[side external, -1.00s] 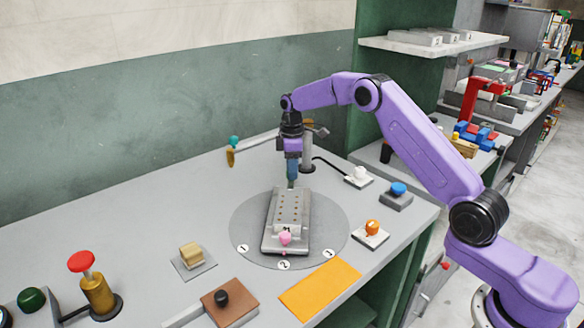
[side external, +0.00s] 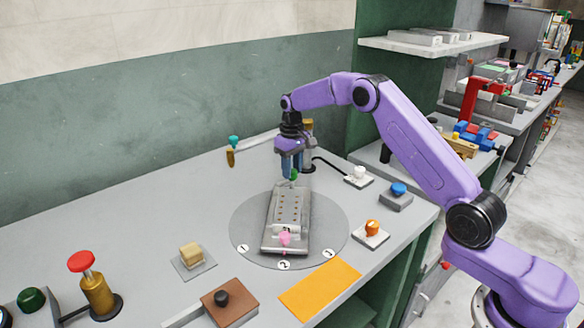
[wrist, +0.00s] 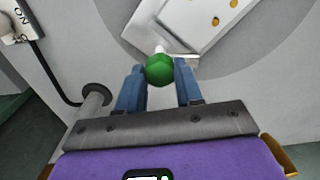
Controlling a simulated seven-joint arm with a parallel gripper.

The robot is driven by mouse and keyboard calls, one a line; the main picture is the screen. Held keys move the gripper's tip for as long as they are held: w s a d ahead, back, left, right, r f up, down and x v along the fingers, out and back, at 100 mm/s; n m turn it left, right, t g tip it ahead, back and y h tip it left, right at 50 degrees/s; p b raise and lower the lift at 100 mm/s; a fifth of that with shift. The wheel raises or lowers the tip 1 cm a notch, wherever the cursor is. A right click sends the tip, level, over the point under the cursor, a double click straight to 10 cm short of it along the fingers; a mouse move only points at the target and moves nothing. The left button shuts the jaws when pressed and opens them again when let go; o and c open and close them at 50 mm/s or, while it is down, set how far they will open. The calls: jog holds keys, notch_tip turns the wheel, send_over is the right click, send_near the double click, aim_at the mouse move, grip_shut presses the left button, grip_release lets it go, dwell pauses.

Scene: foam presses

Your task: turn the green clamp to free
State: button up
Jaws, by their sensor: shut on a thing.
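The green clamp's round knob (wrist: 159,69) sits between the two blue fingers of my gripper (wrist: 160,88) in the wrist view. In the side view the green knob (side external: 294,175) shows just below my gripper (side external: 291,172), at the back end of the grey press plate (side external: 289,212). My gripper is shut on the green knob. A pale stub shows behind the knob in the wrist view, beside the plate (wrist: 185,25). The clamp's lower part is mostly hidden by the fingers in the side view.
The plate lies on a round grey disc (side external: 245,219) marked 1, 2, 3, with a pink knob (side external: 285,238) at its front. White (side external: 360,173), blue (side external: 398,188) and orange (side external: 372,227) knobs stand to the right. A post (side external: 308,160) stands close behind my gripper.

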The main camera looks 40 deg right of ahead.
jog(key=m, duration=0.3)
jog(key=shift+m, duration=2.2)
jog(key=o, duration=1)
jog(key=shift+o, duration=0.2)
jog(key=shift+r, duration=0.1)
notch_tip(320, 180, up, 17)
jog(key=shift+r, duration=0.15)
